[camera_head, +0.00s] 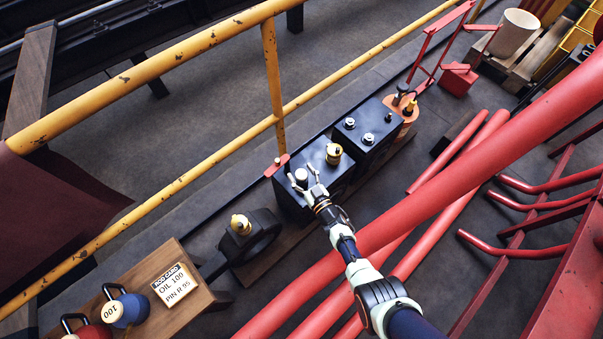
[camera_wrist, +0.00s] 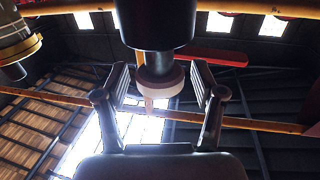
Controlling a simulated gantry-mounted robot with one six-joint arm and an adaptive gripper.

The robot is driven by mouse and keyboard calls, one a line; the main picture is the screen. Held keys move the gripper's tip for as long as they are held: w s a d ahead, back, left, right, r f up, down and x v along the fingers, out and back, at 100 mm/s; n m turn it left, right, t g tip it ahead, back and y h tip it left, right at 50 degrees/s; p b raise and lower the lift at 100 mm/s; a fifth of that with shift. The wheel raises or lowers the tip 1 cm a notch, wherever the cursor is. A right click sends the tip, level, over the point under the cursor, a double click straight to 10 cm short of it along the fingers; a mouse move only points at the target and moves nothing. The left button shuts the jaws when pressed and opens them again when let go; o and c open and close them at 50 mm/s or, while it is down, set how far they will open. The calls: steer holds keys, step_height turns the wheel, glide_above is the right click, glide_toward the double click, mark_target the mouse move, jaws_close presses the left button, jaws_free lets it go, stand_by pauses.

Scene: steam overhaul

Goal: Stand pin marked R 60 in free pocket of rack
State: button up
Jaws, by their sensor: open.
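My gripper (camera_head: 304,180) is open above the nearer dark block (camera_head: 288,203) in the head view. A pale-topped round piece (camera_head: 301,174) shows between its fingers. In the wrist view my open gripper (camera_wrist: 160,86) has a dark cylinder with a pale reddish collar (camera_wrist: 160,82) between its fingers, with gaps at both sides. No R 60 mark is legible, so I cannot tell whether this is the named pin. An orange holder (camera_head: 411,114) with dark upright pieces stands beyond the blocks; I cannot tell whether it is the rack, and no free pocket is clear.
A brass-capped black housing (camera_head: 249,238) stands nearby. Yellow rails (camera_head: 185,174) run behind; thick red pipes (camera_head: 470,185) lie at right.

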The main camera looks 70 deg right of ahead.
steer(key=shift+s+a+r+p, duration=0.1)
steer(key=shift+s+a+p, duration=0.1)
steer(key=shift+s+p, duration=0.1)
steer(key=p+v, duration=0.2)
steer(key=v, duration=0.5)
steer(key=shift+a+f, duration=0.15)
steer(key=shift+f, duration=0.2)
steer(key=shift+w+r, duration=0.1)
steer(key=shift+w, duration=0.05)
